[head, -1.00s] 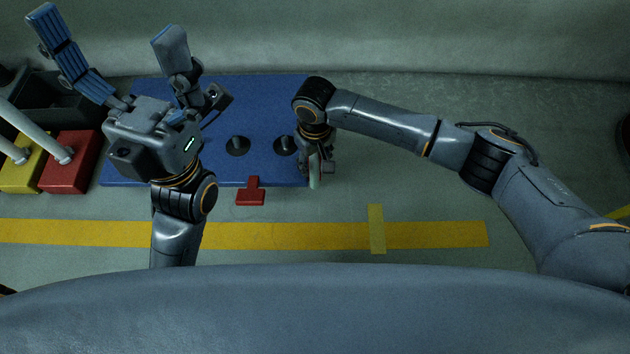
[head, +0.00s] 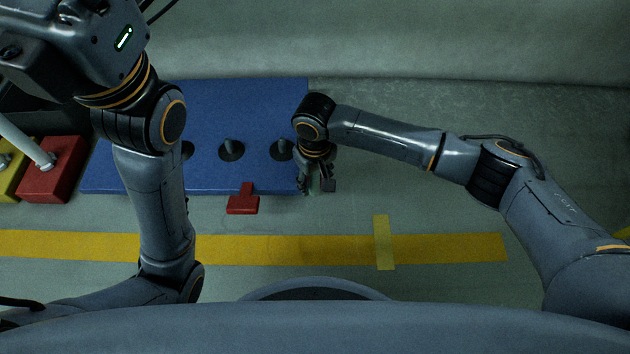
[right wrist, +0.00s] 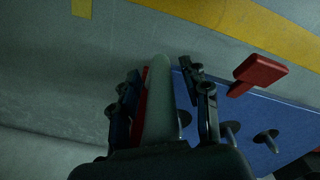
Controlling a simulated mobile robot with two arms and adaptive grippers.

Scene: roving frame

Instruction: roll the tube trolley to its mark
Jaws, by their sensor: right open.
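The yellow cross mark (head: 383,242) on the floor lies right of the pointer. A pale upright bar (right wrist: 158,105) with a red edge stands at the trolley's right end. My right gripper (head: 318,188) is there, its open fingers on either side of the bar in the right wrist view (right wrist: 160,90). Contact cannot be told. My left gripper's body (head: 70,40) is at the upper left; its fingers are outside the picture.
A long yellow floor stripe (head: 280,249) runs in front of the trolley and ends right of the cross. A red block (head: 50,172) and a yellow block (head: 10,172) stand to the left, with pale rods near them. The floor right of the trolley looks clear.

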